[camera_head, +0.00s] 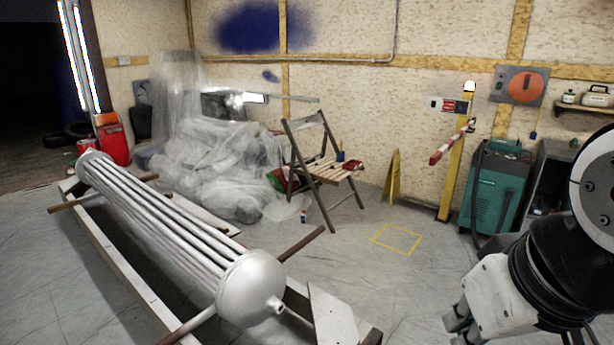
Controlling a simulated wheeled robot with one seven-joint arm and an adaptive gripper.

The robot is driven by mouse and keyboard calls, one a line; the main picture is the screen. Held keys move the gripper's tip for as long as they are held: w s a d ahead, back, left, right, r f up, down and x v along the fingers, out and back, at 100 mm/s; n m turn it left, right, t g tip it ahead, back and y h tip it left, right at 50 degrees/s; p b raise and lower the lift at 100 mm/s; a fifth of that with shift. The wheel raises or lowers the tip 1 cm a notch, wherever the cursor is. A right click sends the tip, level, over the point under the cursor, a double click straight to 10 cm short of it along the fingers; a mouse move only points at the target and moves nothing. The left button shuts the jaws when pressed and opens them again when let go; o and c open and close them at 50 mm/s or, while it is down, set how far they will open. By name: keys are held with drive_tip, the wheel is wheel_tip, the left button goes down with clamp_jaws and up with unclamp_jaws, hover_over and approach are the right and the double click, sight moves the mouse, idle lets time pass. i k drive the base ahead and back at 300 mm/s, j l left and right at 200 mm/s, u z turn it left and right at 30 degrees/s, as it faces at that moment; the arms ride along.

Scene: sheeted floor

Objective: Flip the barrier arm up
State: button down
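The barrier arm (449,144) is a short red-and-white striped bar in the right half of the view. It joins a yellow post (452,178) near its upper part, and its free end shows lower and to the left. Its exact angle toward me is hard to tell. A pale lamp caps the post, which stands near the back wall. My gripper (457,328) is at the bottom right, in front of the post and well apart from the barrier arm. Its fingers are small and partly cut by the frame's lower edge, so their opening is unclear.
A green machine (494,187) stands right of the post, and a yellow floor sign (393,177) stands left. A yellow square (397,238) marks open floor. A folding chair (322,165) is at the centre; a large metal tube bundle (160,219) fills the left.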

sight(436, 157)
drive_tip(key=i+l+z, duration=0.2)
drive_tip(key=i+z, duration=0.65)
drive_tip(key=i+j+z, duration=0.1)
drive_tip(key=i+z, duration=0.3)
drive_tip(key=i, duration=0.15)
drive_tip(key=i+l+u, duration=0.15)
drive_tip(key=i, duration=0.3)
drive_tip(key=i+l+u, duration=0.15)
drive_tip(key=i, duration=0.3)
drive_tip(key=i+l+u, duration=0.2)
drive_tip(key=i, duration=0.25)
